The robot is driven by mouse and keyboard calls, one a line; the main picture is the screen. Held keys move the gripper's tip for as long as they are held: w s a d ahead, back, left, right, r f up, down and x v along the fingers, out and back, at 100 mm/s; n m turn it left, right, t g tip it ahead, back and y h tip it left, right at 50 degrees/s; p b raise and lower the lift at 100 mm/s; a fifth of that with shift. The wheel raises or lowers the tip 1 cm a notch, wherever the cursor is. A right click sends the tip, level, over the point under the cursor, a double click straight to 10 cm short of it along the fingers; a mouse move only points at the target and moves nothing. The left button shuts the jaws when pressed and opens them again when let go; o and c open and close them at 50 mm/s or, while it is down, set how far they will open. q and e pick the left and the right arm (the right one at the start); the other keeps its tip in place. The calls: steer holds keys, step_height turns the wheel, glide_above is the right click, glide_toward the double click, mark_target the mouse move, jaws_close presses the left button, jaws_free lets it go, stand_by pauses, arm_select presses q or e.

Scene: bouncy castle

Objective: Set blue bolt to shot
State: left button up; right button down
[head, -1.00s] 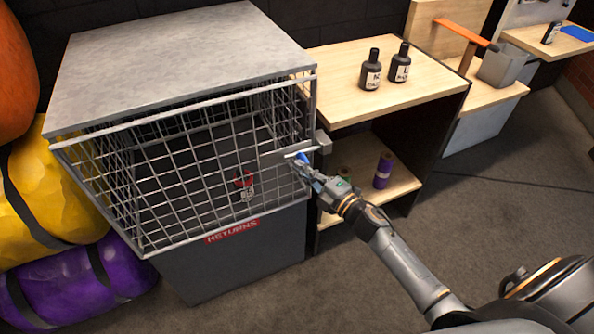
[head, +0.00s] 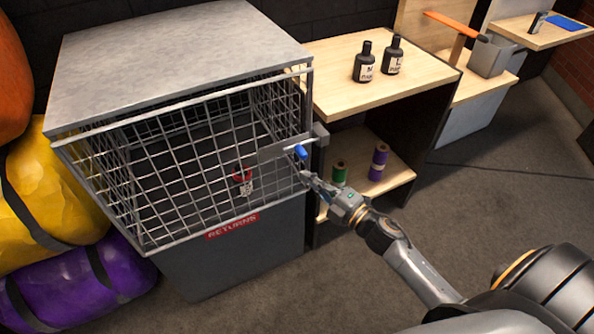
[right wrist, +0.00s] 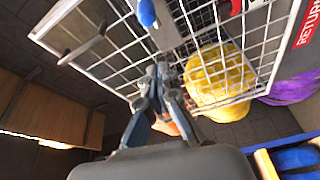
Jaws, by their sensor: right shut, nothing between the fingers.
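The blue bolt knob (head: 300,152) hangs from the bolt on a grey plate (head: 272,151) at the right edge of the wire cage door (head: 190,165). A grey catch block (head: 321,135) sits just right of the plate, on the frame. The bolt's pale rod reaches toward that block; I cannot tell whether it enters it. My right gripper (head: 306,177) is shut and empty, just below the knob and apart from it. In the right wrist view the knob (right wrist: 147,13) is at the top edge, beyond the closed fingertips (right wrist: 158,74). My left gripper is out of view.
The cage stands on a dark bin with a red RETURNS label (head: 232,226). A red-handled item (head: 243,177) shows behind the mesh. Right of it, a wooden shelf unit (head: 420,78) holds two black bottles (head: 364,66) and green and purple spools (head: 378,163). Floor at right is open.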

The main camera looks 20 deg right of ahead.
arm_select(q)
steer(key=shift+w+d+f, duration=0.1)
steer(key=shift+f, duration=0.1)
arm_select(e)
steer(key=v, duration=0.3)
steer(key=shift+a+r, duration=0.1)
steer(key=shift+a, duration=0.1)
